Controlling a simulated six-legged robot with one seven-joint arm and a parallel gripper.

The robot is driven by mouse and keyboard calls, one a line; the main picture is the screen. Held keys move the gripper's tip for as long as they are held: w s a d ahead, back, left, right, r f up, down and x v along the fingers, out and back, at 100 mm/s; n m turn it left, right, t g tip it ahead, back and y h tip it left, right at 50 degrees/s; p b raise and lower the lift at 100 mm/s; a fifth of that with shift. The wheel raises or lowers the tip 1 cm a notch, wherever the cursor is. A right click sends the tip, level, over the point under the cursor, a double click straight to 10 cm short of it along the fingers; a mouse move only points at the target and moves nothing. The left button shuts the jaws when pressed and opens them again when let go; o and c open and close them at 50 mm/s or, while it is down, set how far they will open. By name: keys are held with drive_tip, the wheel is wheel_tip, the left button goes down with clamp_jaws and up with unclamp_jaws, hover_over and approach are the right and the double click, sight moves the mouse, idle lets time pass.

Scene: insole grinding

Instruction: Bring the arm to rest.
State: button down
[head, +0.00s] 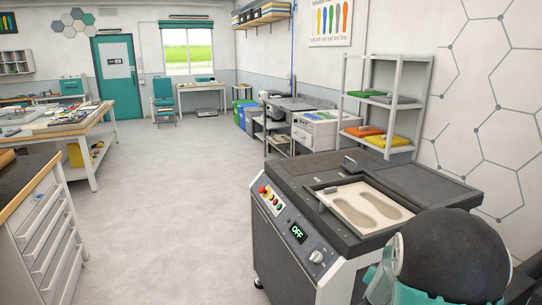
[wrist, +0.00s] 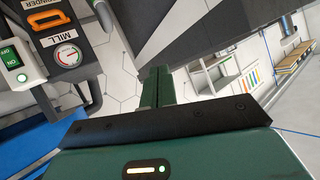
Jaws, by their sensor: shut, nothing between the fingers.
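My gripper (wrist: 155,72) shows in the wrist view as two green fingers side by side, closed together with nothing between them. It points into open space, apart from the things around it. The dark rounded joint and teal part at the lower right of the head view are mine. My gripper's fingers do not show in the head view.
A dark-topped machine (head: 290,180) with an "OFF" display stands close by, with two insole shapes in its pale recessed tray (head: 345,212). A "MILL" panel (wrist: 90,30) with a gauge is at the wrist view's upper left. Open floor (head: 170,190) lies left of the machine.

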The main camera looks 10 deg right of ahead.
drive_tip(key=s+a+r+n+y, duration=0.25)
drive_tip(key=a+r, duration=0.35)
drive_tip(key=a, duration=0.5)
drive_tip(key=s+a+r+n+y, duration=0.2)
drive_tip(key=a+r+n+y, duration=0.2)
drive_tip(key=a+r, duration=0.5)
drive_tip(key=s+a+r+n+g+y, duration=0.1)
drive_tip(key=s+a+n+g, duration=0.1)
drive_tip(key=s+a, duration=0.4)
drive_tip(key=s+a+r+n+g+y, duration=0.1)
drive_tip(key=s+a+n, duration=0.2)
drive_tip(key=s, duration=0.9)
drive_tip(key=a, duration=0.3)
drive_tip(key=shift+s+a+g, duration=0.2)
drive_tip(key=shift+g, duration=0.2)
